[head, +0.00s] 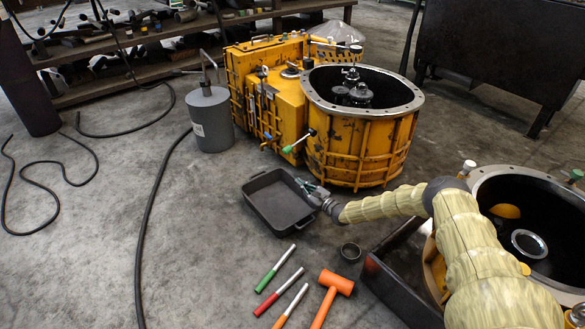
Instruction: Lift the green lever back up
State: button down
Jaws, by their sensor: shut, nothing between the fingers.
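The green lever (288,149) is on the front of the yellow transmission housing (345,150). Its green knob is at the lower left end of a short pale rod that slopes up to the right. My gripper (308,187) is shut and empty. In the picture it is below and a little right of the green knob, clearly apart from it, near the right rim of a black tray. How far it is from the housing in depth I cannot tell.
A black tray (263,184) lies on the floor below the lever. A grey canister (210,120) stands left of the housing. A second open housing (515,175) stands at right, beside my arm.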

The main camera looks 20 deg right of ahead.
jog(key=shift+m+t+h, duration=0.5)
jog(key=shift+t+h, duration=0.1)
jog(key=d, duration=0.1)
jog(key=w+d, duration=0.1)
jog(key=d, duration=0.2)
jog(key=shift+w+d+r, duration=0.15)
jog(key=shift+d+r, duration=0.15)
jog(key=shift+d, duration=0.1)
jog(key=shift+w, duration=0.1)
jog(key=w+a+r+b, duration=0.4)
jog(key=w+a+b, duration=0.1)
jog(key=w, duration=0.4)
jog(key=shift+w+r+b, duration=0.2)
jog(key=shift+r+b, duration=0.15)
jog(key=shift+b, duration=0.4)
